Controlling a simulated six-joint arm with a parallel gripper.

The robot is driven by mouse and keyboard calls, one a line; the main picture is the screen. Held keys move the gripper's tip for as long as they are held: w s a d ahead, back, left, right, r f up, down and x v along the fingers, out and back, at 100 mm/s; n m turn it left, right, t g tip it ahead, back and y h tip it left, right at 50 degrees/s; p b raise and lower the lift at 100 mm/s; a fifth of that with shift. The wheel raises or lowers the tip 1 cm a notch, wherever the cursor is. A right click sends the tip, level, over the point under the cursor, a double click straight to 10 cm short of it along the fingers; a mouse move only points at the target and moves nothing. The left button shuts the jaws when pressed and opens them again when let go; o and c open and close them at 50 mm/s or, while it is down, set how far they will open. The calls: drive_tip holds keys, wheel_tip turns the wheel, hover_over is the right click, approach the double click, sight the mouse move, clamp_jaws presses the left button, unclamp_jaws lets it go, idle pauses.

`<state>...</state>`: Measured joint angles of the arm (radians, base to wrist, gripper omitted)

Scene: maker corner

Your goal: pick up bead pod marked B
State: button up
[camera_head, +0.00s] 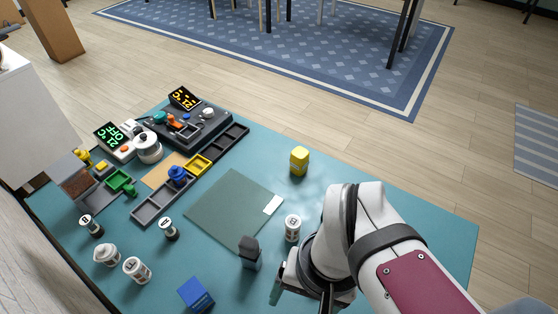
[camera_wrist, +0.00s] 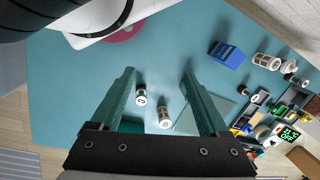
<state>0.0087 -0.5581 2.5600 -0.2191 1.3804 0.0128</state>
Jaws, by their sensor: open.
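A white cylindrical pod (camera_head: 292,228) stands just right of the grey-green mat in the head view. Its mark looks like a B, though it could be an 8. What looks like the same pod (camera_wrist: 165,117) shows between my fingers in the wrist view, beyond their tips. A second, black-and-white pod (camera_wrist: 141,96) is close beside it; its mark is too small to read, and my arm seems to hide it in the head view. My gripper (camera_wrist: 158,75) is open and empty above the table. In the head view it is partly hidden by my wrist.
A yellow bottle (camera_head: 299,161) stands behind the pod. A blue box (camera_head: 196,294) and several other pods are at the left, with trays and devices behind. The table right of the yellow bottle is clear.

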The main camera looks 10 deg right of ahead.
drive_tip(key=shift+o, duration=0.5)
drive_tip(key=m+t+y, duration=0.3)
drive_tip(key=m+y, duration=0.6)
drive_tip(key=m, duration=0.5)
approach(293, 227)
drive_tip(key=s+a+r, duration=0.1)
drive_tip(key=s+r, duration=0.1)
drive_tip(key=s, duration=0.3)
drive_tip(key=d+f+m+t, duration=0.1)
drive_tip(key=d, duration=0.1)
drive_tip(key=w+d+f+m+t, duration=0.1)
drive_tip(key=d+f+m, duration=0.1)
drive_tip(key=d+f+m+t, duration=0.1)
drive_tip(key=d+f+t, duration=0.1)
drive_tip(key=shift+w+f+y, duration=0.15)
drive_tip(key=shift+y, duration=0.25)
drive_tip(key=x, duration=1.5)
drive_tip(key=shift+w+a, duration=0.2)
drive_tip(key=shift+a, duration=0.2)
clamp_jaws()
